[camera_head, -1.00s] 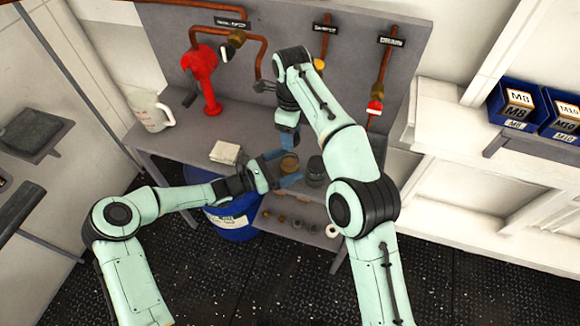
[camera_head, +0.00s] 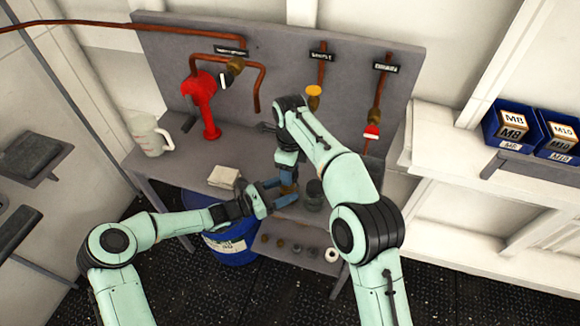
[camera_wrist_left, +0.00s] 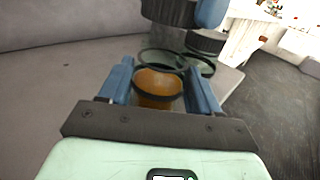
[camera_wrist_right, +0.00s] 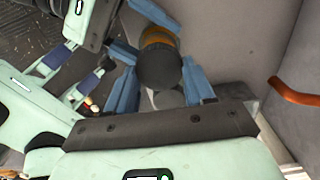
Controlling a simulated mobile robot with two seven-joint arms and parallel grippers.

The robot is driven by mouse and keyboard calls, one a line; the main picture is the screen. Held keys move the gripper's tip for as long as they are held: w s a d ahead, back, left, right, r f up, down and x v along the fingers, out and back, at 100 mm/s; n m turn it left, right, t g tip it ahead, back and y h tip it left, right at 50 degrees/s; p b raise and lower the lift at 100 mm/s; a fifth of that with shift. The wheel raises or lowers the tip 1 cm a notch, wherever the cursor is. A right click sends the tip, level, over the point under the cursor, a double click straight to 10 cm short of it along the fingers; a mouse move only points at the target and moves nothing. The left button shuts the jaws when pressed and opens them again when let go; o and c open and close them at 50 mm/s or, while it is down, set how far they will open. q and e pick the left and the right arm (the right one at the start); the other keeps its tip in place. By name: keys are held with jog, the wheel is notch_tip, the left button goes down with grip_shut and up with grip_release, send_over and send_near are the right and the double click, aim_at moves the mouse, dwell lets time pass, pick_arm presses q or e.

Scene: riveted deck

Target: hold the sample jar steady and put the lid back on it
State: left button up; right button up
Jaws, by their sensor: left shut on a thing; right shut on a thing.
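The sample jar is clear with amber contents and a dark rim. It stands between the fingers of my left gripper (camera_wrist_left: 158,88), which is shut on the jar (camera_wrist_left: 158,84). In the head view the jar (camera_head: 287,189) is mostly hidden behind blue fingers of my left gripper (camera_head: 284,192). My right gripper (camera_wrist_right: 164,78) is shut on the dark round lid (camera_wrist_right: 160,67). The lid also shows in the left wrist view (camera_wrist_left: 168,11), above the jar and apparently apart from it. In the head view my right gripper (camera_head: 286,172) points down over the jar.
A second, dark-lidded jar (camera_head: 313,194) stands close to the right on the bench. A pale box (camera_head: 223,177) and a jug (camera_head: 147,134) stand left. A red standpipe (camera_head: 205,105) rises behind. Small parts (camera_head: 297,248) lie on the lower shelf beside a blue drum (camera_head: 232,246).

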aim_at(289, 189)
dwell(0.3)
jog(key=shift+f, duration=0.9)
jog(key=shift+f, duration=0.5)
jog(key=m, duration=0.9)
jog(key=shift+s+a+m, duration=0.15)
jog(key=shift+m, duration=0.25)
jog(key=o, duration=1)
